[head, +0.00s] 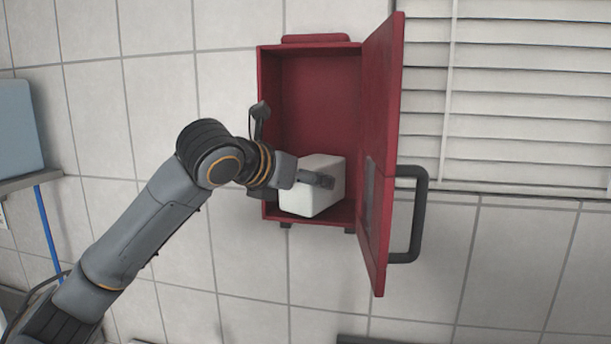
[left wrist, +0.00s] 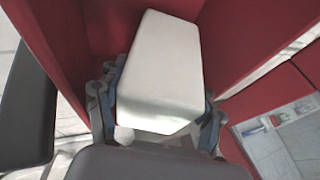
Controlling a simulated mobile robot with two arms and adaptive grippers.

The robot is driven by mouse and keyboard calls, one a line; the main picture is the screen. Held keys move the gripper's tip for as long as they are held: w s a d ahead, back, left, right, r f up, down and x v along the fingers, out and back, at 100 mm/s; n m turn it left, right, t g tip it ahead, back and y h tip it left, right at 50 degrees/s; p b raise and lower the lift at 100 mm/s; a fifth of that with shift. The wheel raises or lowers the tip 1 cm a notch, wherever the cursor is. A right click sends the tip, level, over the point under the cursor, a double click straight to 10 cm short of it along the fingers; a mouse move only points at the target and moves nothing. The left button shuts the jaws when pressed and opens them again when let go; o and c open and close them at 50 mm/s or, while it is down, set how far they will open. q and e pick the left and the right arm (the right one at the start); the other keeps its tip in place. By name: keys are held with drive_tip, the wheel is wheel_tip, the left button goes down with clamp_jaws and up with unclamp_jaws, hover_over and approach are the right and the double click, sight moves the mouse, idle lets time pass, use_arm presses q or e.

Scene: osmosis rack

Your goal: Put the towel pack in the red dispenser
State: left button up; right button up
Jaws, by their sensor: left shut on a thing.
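The red dispenser (head: 315,90) is an open box on the tiled wall, with its door (head: 385,130) swung out to the right. The white towel pack (head: 322,177) is inside at the bottom of the dispenser, close to its floor; whether it rests on the floor I cannot tell. My left gripper (head: 300,188) reaches in from the left and is shut on the pack, a finger along its front. In the left wrist view the pack (left wrist: 160,75) sits between both fingers, with red walls (left wrist: 240,40) around it. My right gripper is not in view.
A black handle (head: 420,215) sticks out from the dispenser door. White window blinds (head: 520,100) are at the right. A blue-grey box (head: 18,128) stands on a shelf (head: 30,181) at the far left. The space above the pack in the dispenser is empty.

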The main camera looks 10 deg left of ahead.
use_arm(q)
drive_tip(key=shift+f, duration=0.35)
drive_tip(key=o, duration=1)
drive_tip(key=shift+r, duration=0.1)
drive_tip(key=shift+r, duration=0.3)
drive_tip(key=shift+s+a+r, duration=0.15)
drive_tip(key=shift+s+r, duration=0.05)
drive_tip(key=shift+r, duration=0.1)
drive_tip(key=b+v, duration=0.4)
drive_tip(key=v, duration=0.7)
drive_tip(key=shift+s, duration=0.25)
